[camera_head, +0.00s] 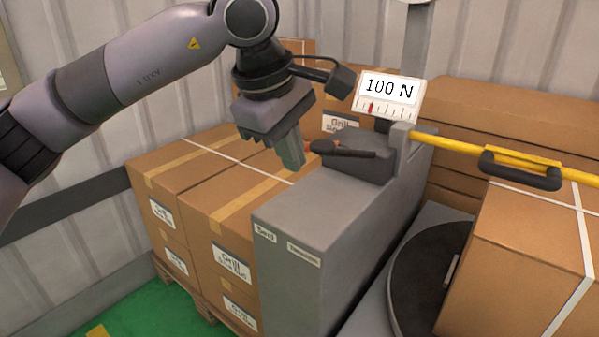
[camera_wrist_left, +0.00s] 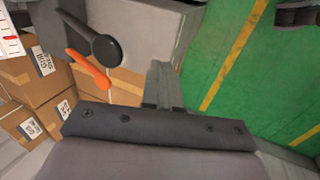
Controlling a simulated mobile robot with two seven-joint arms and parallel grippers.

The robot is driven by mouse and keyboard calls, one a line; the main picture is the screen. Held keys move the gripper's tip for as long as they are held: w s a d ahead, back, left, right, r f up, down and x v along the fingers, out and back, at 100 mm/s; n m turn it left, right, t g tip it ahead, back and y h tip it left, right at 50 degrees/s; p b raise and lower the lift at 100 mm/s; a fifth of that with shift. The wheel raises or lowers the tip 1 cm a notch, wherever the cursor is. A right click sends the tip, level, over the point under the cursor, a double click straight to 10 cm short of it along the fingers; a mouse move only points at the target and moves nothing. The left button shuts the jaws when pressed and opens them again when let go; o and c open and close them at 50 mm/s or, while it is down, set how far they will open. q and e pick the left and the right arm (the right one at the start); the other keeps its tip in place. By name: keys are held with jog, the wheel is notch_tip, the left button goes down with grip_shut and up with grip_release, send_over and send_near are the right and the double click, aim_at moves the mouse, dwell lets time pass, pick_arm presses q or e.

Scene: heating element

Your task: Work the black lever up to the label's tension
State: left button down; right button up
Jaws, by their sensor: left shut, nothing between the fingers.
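The black lever (camera_head: 345,150) sticks out to the left from the top of a grey machine (camera_head: 310,220). It also shows in the left wrist view (camera_wrist_left: 104,47), with an orange lever (camera_wrist_left: 88,70) beside it; in the head view only a bit of orange (camera_head: 322,146) shows. The label (camera_head: 390,88) reads 100 N above a scale with a red mark near its left end. My left gripper (camera_head: 293,158) points down, shut and empty, just left of the lever tips and apart from them. In its wrist view the fingers (camera_wrist_left: 164,80) are together. My right gripper is out of view.
Stacked cardboard boxes (camera_head: 190,185) stand left of and behind the machine. A yellow bar (camera_head: 460,147) with a black handle (camera_head: 520,170) runs to the right. A strapped box (camera_head: 520,260) stands at right by a dark round plate (camera_head: 430,265). Green floor (camera_wrist_left: 235,75) is open.

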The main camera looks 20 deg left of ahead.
pick_arm(q)
jog(key=shift+v, duration=1.8)
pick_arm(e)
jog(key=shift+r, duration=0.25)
pick_arm(q)
jog(key=shift+s+f, duration=0.1)
